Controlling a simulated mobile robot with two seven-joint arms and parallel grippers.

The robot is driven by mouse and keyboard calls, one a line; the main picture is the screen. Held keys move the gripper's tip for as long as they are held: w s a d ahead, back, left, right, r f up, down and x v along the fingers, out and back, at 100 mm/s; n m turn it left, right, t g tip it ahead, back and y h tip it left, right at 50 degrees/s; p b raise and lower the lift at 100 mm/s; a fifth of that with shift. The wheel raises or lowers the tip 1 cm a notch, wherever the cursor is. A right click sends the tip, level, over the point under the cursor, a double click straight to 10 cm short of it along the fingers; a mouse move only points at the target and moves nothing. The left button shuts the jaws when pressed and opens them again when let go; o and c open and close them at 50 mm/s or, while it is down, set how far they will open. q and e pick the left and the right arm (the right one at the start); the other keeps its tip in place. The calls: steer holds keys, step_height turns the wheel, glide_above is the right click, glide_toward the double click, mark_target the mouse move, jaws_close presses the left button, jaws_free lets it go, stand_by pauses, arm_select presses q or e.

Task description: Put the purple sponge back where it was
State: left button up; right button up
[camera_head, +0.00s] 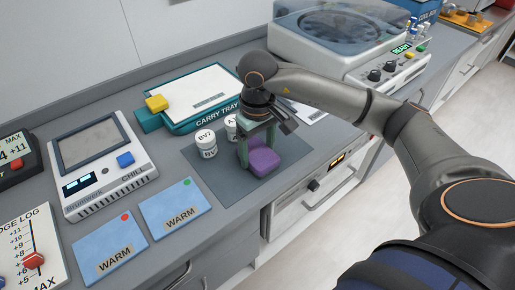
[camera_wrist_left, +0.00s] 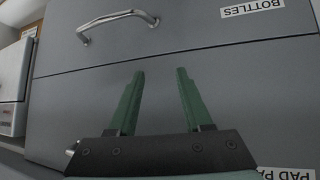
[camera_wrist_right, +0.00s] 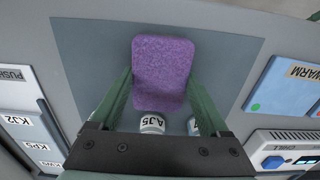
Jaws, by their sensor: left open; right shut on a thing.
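The purple sponge (camera_head: 263,163) is between the fingers of my right gripper (camera_head: 258,140) in the head view, over the dark grey mat (camera_head: 215,184) on the counter. It also shows in the right wrist view (camera_wrist_right: 163,60), with my right gripper's green fingers shut on its sides. I cannot tell whether the sponge touches the mat. My left gripper (camera_wrist_left: 160,73) is open and empty in front of grey drawers in the left wrist view; it is not in the head view.
White bottles (camera_head: 206,143) stand beside the sponge at the mat's back; one reads AJ5 (camera_wrist_right: 152,123). A teal carry tray (camera_head: 200,98) with a yellow block lies behind. Blue WARM pads (camera_head: 175,209) and a chill device (camera_head: 102,165) are at left, a lidded machine (camera_head: 340,45) behind right.

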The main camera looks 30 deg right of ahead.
mark_target(258, 152)
steer(key=shift+f+b, duration=0.2)
steer(key=shift+b, duration=0.1)
steer(key=o, duration=1)
steer(key=shift+o, duration=0.2)
steer(key=shift+r, duration=0.15)
step_height(258, 152, up, 12)
steer(key=p, duration=0.1)
steer(key=shift+r, duration=0.1)
